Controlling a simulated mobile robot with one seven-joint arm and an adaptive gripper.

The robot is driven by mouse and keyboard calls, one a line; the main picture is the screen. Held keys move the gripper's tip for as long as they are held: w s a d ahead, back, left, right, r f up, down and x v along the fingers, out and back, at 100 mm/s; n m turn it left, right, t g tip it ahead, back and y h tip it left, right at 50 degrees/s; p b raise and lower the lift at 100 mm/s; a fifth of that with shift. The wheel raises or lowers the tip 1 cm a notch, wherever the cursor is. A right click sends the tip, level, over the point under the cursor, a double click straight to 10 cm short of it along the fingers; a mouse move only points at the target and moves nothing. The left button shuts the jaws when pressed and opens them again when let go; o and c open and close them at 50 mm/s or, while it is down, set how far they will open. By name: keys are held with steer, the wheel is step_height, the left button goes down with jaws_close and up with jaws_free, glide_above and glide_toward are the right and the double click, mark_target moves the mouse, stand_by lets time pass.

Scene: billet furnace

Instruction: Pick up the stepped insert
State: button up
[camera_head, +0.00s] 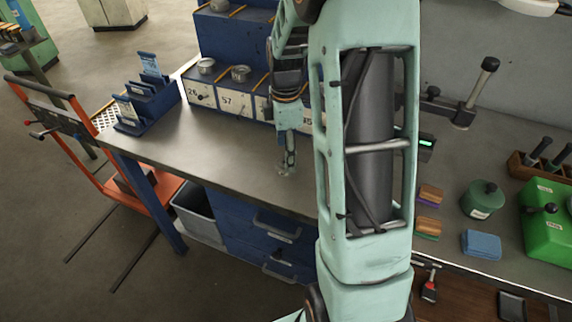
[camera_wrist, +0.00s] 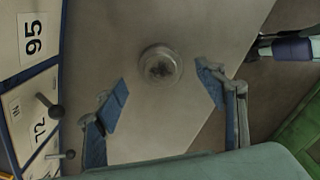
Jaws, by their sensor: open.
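A small round, clear-looking piece with a stepped rim, which I take to be the stepped insert (camera_wrist: 160,66), stands on the grey bench top in the wrist view. It has a darker centre. In the head view it is a faint, glassy shape (camera_head: 285,171) just below my gripper (camera_head: 289,150), partly hard to make out. In the wrist view my gripper (camera_wrist: 163,94) is open, with its blue-padded fingers spread wide and nothing between them. The insert shows just beyond the fingertips, roughly centred between them, and appears apart from both.
A blue numbered bin rack (camera_head: 230,92) with metal parts on top stands behind my gripper. A blue holder (camera_head: 146,103) is at the bench's left end. A green tin (camera_head: 483,199) and a blue block (camera_head: 481,244) lie right of my arm. The bench left of my gripper is clear.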

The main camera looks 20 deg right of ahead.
steer(key=shift+f, duration=1.3)
steer(key=c, duration=1.7)
jaws_close()
steer(key=shift+r, duration=0.25)
